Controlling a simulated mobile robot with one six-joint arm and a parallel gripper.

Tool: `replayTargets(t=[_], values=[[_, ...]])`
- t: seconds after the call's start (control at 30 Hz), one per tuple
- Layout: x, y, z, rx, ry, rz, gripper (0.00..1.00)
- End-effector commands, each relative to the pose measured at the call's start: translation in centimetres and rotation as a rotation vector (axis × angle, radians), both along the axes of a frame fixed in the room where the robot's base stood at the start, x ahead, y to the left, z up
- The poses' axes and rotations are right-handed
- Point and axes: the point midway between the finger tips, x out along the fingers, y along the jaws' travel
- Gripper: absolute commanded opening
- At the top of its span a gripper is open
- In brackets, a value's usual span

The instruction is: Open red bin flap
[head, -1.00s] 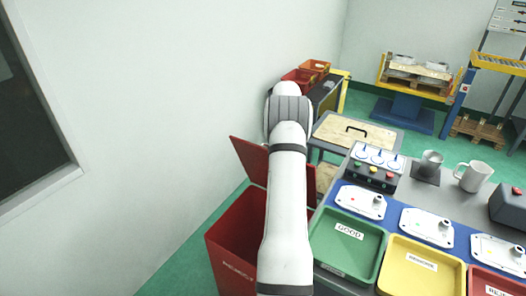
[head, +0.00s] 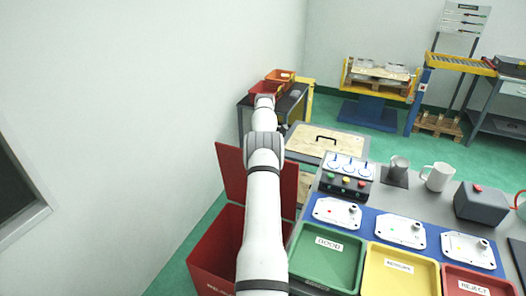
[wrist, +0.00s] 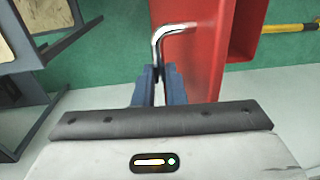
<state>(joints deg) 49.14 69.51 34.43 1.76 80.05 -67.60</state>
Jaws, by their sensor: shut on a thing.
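The red bin (head: 215,252) stands on the floor at the lower left of the head view, beside the bench. Its red flap (head: 231,172) is raised at the far side and leaves the bin's mouth uncovered. My white arm covers part of the flap and bin, and hides my gripper there. In the wrist view, my gripper (wrist: 157,72) is shut on the bent metal handle (wrist: 174,29) at the edge of the red flap (wrist: 196,62). The red bin's wall (wrist: 246,25) shows beyond it.
The bench holds a green tray (head: 325,257), a yellow tray (head: 400,270) and a red tray (head: 468,284) right of the bin. A wall (head: 120,120) runs close on the left. A wooden-topped stand (head: 318,145) is behind the bench.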

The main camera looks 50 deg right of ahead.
Motion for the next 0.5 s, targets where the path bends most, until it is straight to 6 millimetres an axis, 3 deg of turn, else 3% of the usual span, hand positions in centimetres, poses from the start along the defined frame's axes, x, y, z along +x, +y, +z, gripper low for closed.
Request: replayTargets(t=[0.03, 0.27, 0.3, 0.5], values=[[0.15, 0.42, -0.98, 0.012, 0.004, 0.003, 0.00], [0.09, 0.38, -1.04, 0.013, 0.004, 0.002, 0.00], [0.08, 0.38, -1.04, 0.013, 0.004, 0.001, 0.11], [-0.05, 0.17, -0.76, 0.009, 0.004, -0.001, 0.28]])
